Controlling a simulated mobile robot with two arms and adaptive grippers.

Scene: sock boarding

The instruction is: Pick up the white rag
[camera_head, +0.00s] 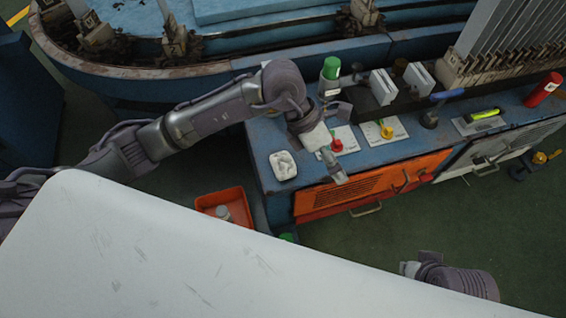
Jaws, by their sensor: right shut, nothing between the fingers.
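My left arm reaches in from the left over the bench. My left gripper (338,145) is to the right of the rag, apart from it, with its fingers spread and nothing visible held. My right gripper (408,268) is at the lower right, beyond the edge of the white surface, far from the rag. It is shut and empty, and small in view.
Red (337,145) and yellow (386,131) knobs sit on white plates right of the rag. A green-capped bottle (330,75) stands behind. A red can (543,89) is at the far right. An orange bin (225,203) stands below, left of the bench.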

